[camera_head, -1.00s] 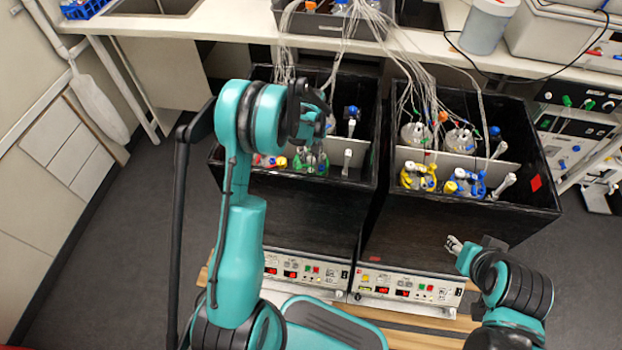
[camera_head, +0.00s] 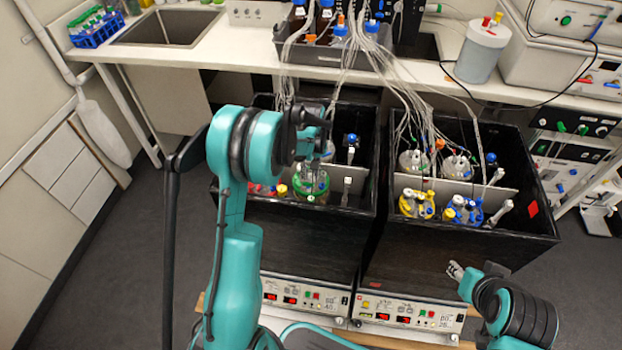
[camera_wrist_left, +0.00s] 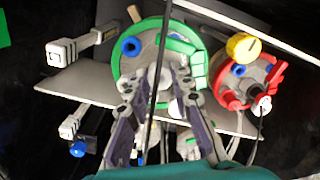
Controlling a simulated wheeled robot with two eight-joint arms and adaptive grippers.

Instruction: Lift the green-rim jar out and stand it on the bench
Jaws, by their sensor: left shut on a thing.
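The green-rim jar (camera_head: 312,186) is a clear glass vessel with a green ring, at the front of the left black box (camera_head: 300,235). My left gripper (camera_head: 318,150) is above it, shut on its top fittings. In the left wrist view the green rim (camera_wrist_left: 118,62) lies just beyond the fingertips (camera_wrist_left: 160,88). The jar looks upright and raised relative to the red-rim jar beside it; its clearance from the box floor is hidden. My right gripper (camera_head: 456,270) is low in front of the right box, apart from everything; its jaw opening is too small to tell.
The red-rim jar (camera_wrist_left: 243,80) stands close beside the green one. A grey divider (camera_wrist_left: 85,78) and clamp arms (camera_wrist_left: 85,42) are near it. The right box (camera_head: 460,232) holds yellow- and blue-rim jars.

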